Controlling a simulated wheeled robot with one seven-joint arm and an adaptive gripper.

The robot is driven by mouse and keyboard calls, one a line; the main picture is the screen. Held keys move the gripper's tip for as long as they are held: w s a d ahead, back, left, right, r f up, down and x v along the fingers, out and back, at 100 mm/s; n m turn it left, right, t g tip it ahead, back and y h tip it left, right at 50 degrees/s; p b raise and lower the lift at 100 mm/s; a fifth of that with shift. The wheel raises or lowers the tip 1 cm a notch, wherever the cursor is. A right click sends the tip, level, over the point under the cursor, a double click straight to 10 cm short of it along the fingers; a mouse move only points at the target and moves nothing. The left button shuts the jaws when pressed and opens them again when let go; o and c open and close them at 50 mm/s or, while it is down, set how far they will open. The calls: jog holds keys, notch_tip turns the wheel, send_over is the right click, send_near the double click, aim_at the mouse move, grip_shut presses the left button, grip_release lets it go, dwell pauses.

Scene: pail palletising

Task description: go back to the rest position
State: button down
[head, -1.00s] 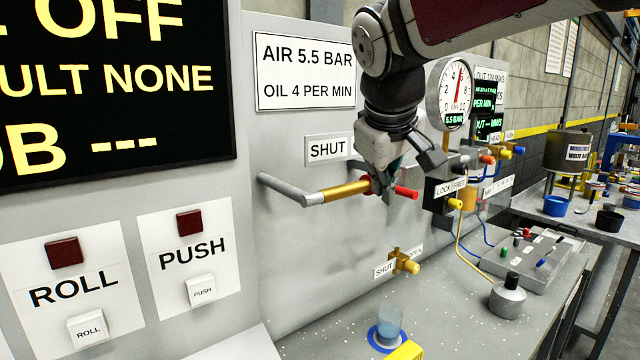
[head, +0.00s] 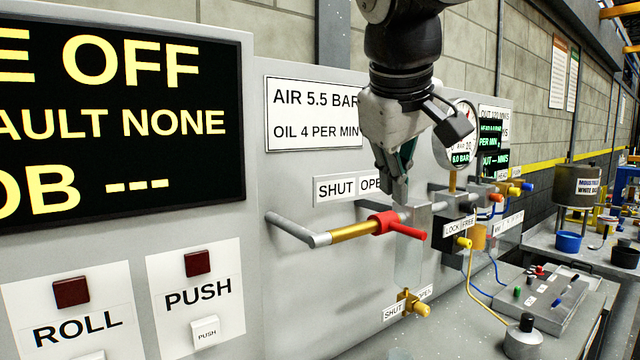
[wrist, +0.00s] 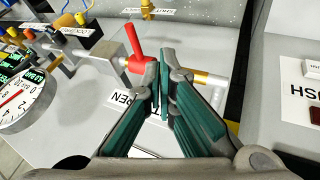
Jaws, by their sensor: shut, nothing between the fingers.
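My gripper (head: 400,192) hangs fingers down in front of the grey panel, just above and behind the red valve handle (head: 405,229) in the head view. Its green-padded fingers (wrist: 163,68) are together with nothing between them in the wrist view. The red handle (wrist: 136,45) shows just to the left of the fingertips there, and I cannot tell whether they touch it. The handle sits on a brass and grey pipe (head: 352,232) below the SHUT and OPEN labels, and points right. The pressure gauge (head: 462,155) is partly hidden behind my gripper.
A black display (head: 120,110) and the ROLL and PUSH buttons (head: 197,262) are on the left. A lower brass valve (head: 408,303), a LOCK/FREE block (head: 452,237) and a control box (head: 540,300) stand to the right. Open space lies in front of the panel.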

jog(key=s+d+f+m+y, duration=0.1)
jog(key=s+d+f+m, duration=0.1)
jog(key=s+f, duration=0.7)
jog(key=s+d+f+m+g+y, duration=0.1)
jog(key=s+d+f+m, duration=0.2)
jog(key=s+f, duration=0.7)
notch_tip(320, 180, down, 2)
jog(key=shift+s+d+f+m+g, duration=0.25)
jog(key=shift+s+d+m+g, duration=0.05)
jog(key=shift+d, duration=0.8)
